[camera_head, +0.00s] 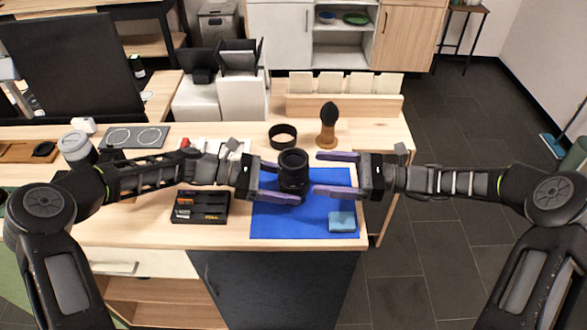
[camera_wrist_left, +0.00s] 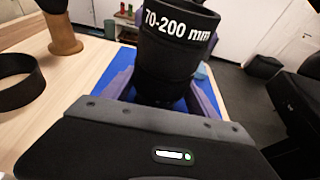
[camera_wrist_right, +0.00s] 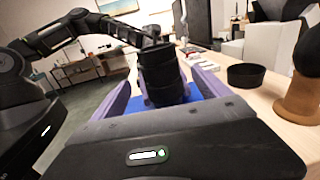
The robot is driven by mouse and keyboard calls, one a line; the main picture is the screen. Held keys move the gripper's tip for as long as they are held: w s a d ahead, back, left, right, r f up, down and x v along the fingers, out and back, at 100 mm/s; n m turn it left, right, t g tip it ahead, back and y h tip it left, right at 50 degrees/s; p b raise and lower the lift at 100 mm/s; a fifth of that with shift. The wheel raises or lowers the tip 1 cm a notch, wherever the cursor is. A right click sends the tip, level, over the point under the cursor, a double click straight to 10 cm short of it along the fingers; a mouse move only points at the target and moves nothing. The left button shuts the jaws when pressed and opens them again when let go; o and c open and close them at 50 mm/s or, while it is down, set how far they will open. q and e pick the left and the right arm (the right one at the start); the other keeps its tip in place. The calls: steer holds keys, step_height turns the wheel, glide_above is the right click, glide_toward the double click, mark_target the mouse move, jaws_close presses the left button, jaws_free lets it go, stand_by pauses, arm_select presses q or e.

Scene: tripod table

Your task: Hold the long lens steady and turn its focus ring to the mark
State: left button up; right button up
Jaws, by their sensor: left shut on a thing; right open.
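The long black lens (camera_head: 293,170) stands upright over the blue mat (camera_head: 290,222). In the left wrist view the lens (camera_wrist_left: 172,45) shows white "70-200 mm" lettering. My left gripper (camera_head: 290,184) is shut on the lens from the left, low on its barrel. My right gripper (camera_head: 318,174) is open, its purple fingers reaching toward the lens from the right. In the right wrist view the lens (camera_wrist_right: 162,75) stands between and beyond the open fingers. I cannot make out the focus mark.
A black ring (camera_head: 283,135) and a wooden-handled brush (camera_head: 328,127) stand behind the lens. A light blue block (camera_head: 341,222) lies at the mat's front right. The mat's front middle is clear.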

steer(key=a, duration=0.5)
steer(key=w+a, duration=0.1)
steer(key=a, duration=0.1)
steer(key=shift+a, duration=0.4)
steer(key=shift+c, duration=0.5)
steer(key=c, duration=1.3)
steer(key=shift+m+t, duration=0.3)
steer(key=shift+t, duration=0.2)
steer(key=m+t+h, duration=0.1)
steer(key=m+t, duration=0.1)
steer(key=t, duration=0.2)
steer(key=shift+r+m, duration=0.1)
steer(key=shift+m, duration=0.3)
steer(key=m+t+h, duration=0.1)
steer(key=t, duration=0.1)
steer(key=m+t+h, duration=0.1)
steer(key=m+t, duration=0.1)
steer(key=shift+s+a+r+t+h, duration=0.1)
steer(key=shift+s+a+t+h, duration=0.05)
steer(key=shift+t+h, duration=0.2)
steer(key=shift+m+t+h, duration=1.3)
steer(key=shift+t+h, duration=0.15)
steer(key=shift+h, duration=0.1)
